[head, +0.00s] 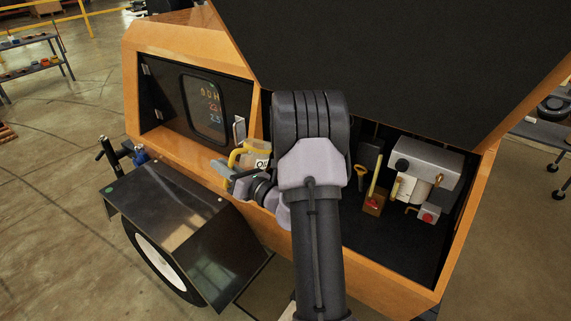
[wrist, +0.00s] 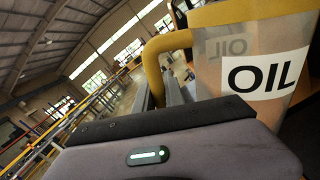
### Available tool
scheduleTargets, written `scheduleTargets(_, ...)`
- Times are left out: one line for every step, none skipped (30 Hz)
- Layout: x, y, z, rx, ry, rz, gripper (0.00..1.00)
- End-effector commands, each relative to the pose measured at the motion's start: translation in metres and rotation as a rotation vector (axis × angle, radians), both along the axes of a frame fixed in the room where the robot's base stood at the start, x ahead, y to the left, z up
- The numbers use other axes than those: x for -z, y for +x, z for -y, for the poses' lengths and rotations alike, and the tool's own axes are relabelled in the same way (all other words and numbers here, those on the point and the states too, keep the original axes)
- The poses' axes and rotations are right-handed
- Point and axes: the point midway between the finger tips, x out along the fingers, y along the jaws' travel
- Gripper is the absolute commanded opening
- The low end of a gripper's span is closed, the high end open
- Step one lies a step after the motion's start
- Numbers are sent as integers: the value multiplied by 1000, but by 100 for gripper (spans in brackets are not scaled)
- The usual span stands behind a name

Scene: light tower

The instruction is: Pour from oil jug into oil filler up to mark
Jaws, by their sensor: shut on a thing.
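The oil jug is a translucent vessel with a white OIL label and a yellow handle. It shows in the head view (head: 261,160), partly hidden behind my arm, and fills the upper right of the wrist view (wrist: 212,75). My gripper (head: 229,170) is shut on the jug's yellow handle, to the left of the open engine bay. In the wrist view the jug looks close to upright relative to my gripper. I cannot tell for sure which fitting in the bay is the oil filler, and no level mark can be read.
The orange tower housing (head: 185,50) has a raised black lid (head: 400,60). In the bay are a yellow-handled part (head: 361,174), a brown block with a red piece (head: 374,201) and a grey unit (head: 430,160). A display panel (head: 205,107) and black fender (head: 165,205) lie left.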

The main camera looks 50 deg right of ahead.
Motion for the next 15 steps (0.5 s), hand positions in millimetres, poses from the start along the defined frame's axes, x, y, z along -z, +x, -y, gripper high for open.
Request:
scheduleTargets(-4,0,3,2,20,4,0)
scheduleTargets(-5,-1,4,2,36,6,0)
scheduleTargets(-7,-1,6,3,56,9,0)
scheduleTargets(-8,-1,8,3,71,11,0)
scheduleTargets(-9,-1,9,2,84,13,0)
scheduleTargets(-10,-2,11,2,104,16,0)
scheduleTargets(-11,-2,13,1,118,18,0)
scheduleTargets(-11,-2,14,1,134,21,0)
scheduleTargets(-12,-2,16,1,154,23,0)
scheduleTargets(-12,-3,18,1,170,25,0)
scheduleTargets(-13,-3,20,2,183,28,0)
scheduleTargets(-15,-3,22,2,203,31,0)
scheduleTargets(-16,-4,24,2,218,33,0)
scheduleTargets(-16,-4,26,2,233,35,0)
scheduleTargets(-17,-4,28,2,252,38,0)
